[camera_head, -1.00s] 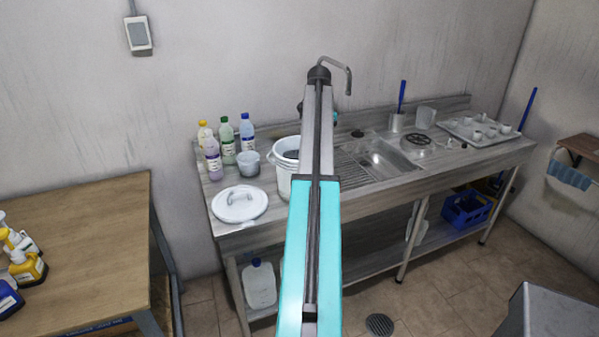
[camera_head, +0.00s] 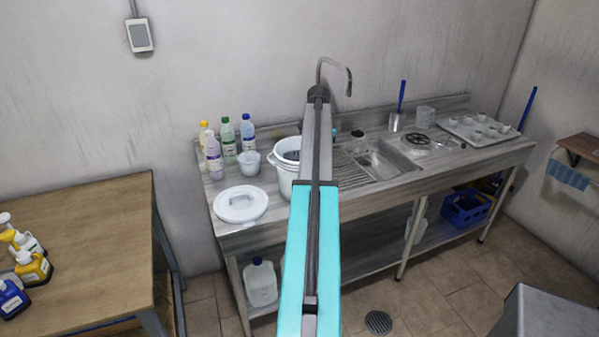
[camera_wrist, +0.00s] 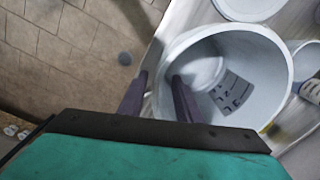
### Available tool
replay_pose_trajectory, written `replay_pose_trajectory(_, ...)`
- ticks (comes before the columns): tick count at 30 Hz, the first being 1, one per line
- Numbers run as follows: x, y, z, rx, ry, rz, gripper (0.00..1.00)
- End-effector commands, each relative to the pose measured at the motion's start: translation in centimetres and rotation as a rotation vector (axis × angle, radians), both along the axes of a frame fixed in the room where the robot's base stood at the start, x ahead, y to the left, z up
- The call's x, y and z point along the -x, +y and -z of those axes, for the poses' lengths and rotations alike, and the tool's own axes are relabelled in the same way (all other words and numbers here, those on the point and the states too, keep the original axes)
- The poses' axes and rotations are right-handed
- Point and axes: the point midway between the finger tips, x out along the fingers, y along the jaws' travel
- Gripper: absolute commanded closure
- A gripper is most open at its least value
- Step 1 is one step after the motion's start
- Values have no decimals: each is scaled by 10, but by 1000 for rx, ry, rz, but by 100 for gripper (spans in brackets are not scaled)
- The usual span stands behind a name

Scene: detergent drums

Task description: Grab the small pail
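A white pail (camera_head: 285,180) stands open on the left part of the steel sink bench, partly hidden behind my arm. In the wrist view the pail (camera_wrist: 262,60) fills the upper right, with dark marks on its inner side. My gripper (camera_wrist: 160,77) straddles the pail's near rim: one finger is inside the mouth, the other outside the wall. The fingers are apart, with gaps visible beside the wall. The head view hides the gripper behind my arm. A smaller white tub (camera_head: 250,163) stands left of the pail and shows at the wrist view's right edge (camera_wrist: 306,60).
A white lid (camera_head: 240,204) lies at the bench's front left. Several bottles (camera_head: 228,140) stand behind it. The sink (camera_head: 375,163), a tap (camera_head: 347,75) and a tray of cups (camera_head: 478,131) are farther right. A wooden table (camera_head: 85,245) stands at left.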

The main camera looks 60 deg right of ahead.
Motion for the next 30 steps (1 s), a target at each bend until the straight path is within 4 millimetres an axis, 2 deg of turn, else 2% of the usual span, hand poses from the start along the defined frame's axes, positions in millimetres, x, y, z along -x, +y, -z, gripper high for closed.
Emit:
replay_pose_trajectory(12,1,0,0,0,0,1,69)
replay_pose_trajectory(18,1,-1,0,0,0,1,100)
replay_pose_trajectory(30,1,-1,0,0,1,2,100)
